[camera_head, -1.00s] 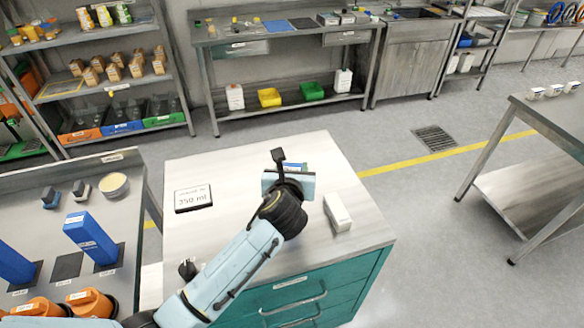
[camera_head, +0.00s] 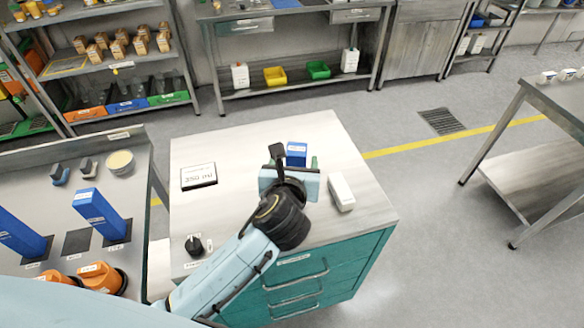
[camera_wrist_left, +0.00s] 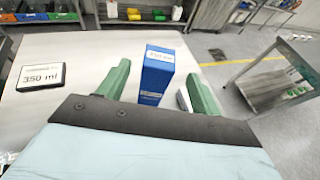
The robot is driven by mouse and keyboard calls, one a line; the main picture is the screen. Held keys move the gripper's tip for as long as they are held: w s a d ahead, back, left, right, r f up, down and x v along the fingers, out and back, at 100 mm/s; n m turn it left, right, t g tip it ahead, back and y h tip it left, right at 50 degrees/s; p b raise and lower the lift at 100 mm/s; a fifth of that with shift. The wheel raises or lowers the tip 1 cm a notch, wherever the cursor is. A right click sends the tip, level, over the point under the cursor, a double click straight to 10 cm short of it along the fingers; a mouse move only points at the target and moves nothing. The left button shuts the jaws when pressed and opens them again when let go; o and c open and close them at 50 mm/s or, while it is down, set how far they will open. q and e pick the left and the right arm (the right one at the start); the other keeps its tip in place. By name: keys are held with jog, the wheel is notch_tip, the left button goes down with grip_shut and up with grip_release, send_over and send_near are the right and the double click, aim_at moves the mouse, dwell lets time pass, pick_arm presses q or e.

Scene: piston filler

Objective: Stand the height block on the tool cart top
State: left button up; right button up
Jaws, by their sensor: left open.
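The height block is a blue upright block (camera_head: 296,153) with a white label on top, standing on the tool cart top (camera_head: 235,150). It also shows in the left wrist view (camera_wrist_left: 157,75), where the label seems to read 350 mm or ml. My left gripper (camera_head: 300,172) is over the cart top, on the near side of the block. In the left wrist view its two green fingers (camera_wrist_left: 160,88) are spread, one on each side of the block, with gaps visible. The block's lower part is hidden by the gripper in the head view. My right gripper is not in view.
A "350 ml" sign (camera_head: 199,176) lies left on the cart top. A white box (camera_head: 341,192) lies right of my gripper, and a black knob (camera_head: 194,245) is at the near left corner. The left bench holds other blue blocks (camera_head: 98,212). The cart's far left top is clear.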

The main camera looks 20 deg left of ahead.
pick_arm(q)
jog(key=v, duration=0.4)
dwell(0.4)
